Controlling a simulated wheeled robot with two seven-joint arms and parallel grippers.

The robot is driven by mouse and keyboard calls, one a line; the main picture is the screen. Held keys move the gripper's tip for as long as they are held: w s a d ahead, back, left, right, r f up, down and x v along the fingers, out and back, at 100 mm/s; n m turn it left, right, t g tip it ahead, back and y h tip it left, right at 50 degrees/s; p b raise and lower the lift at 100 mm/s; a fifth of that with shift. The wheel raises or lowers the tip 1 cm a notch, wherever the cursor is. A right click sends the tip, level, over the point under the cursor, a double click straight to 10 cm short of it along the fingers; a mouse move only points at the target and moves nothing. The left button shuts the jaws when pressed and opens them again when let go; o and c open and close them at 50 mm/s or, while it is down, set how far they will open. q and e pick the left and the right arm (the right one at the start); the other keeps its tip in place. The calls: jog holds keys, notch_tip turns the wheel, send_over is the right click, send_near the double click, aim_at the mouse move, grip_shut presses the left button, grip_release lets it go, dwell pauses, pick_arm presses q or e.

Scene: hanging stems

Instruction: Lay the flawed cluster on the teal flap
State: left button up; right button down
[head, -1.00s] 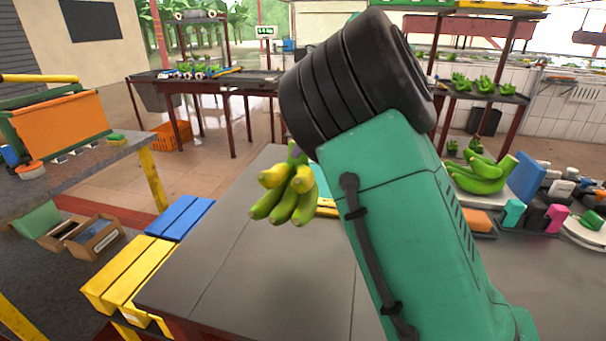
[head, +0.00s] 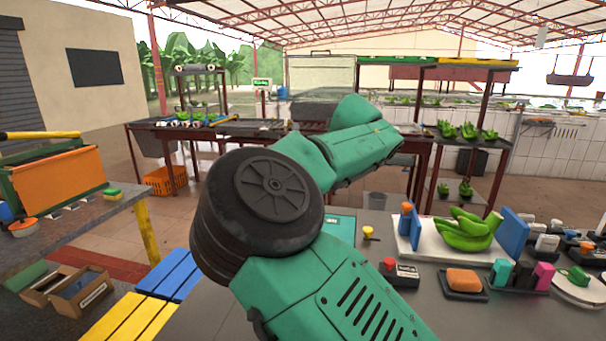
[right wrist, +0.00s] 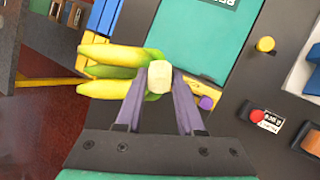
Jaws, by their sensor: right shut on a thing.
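A cluster of yellow-green bananas (right wrist: 112,72) is in my right gripper (right wrist: 160,85) in the right wrist view. The fingers are closed about its pale stem end, and the fruits point left. A flat teal panel (right wrist: 203,40) with lettering at its edge lies beyond the fingers, to the right of the fruits. Part of a teal panel (head: 340,229) also shows behind my arm in the head view. My right arm hides the held cluster and gripper there. My left gripper is in neither view.
Another green cluster (head: 465,232) rests on a white board at the right. A red-topped device (head: 400,270), an orange block on a dark tray (head: 464,282) and a yellow knob (head: 370,233) stand nearby. Blue (head: 176,272) and yellow (head: 125,318) slatted surfaces are at the left.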

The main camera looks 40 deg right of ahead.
jog(key=w+d+f+m+g+h, duration=0.2)
jog(key=f+m, duration=0.3)
jog(key=m, duration=0.4)
jog(key=w+d+f+m+g+h, duration=0.3)
jog(key=f+m, duration=0.3)
jog(key=m, duration=0.3)
jog(key=shift+w+d+f+m+g+h+p, duration=0.15)
jog(key=shift+d+f+m+g+h+p, duration=0.2)
jog(key=shift+d+g+h, duration=0.35)
jog(key=shift+a+f+b, duration=0.1)
jog(key=shift+f+b, duration=0.2)
jog(key=shift+c, duration=2.2)
grip_release()
jog(key=shift+a, duration=0.1)
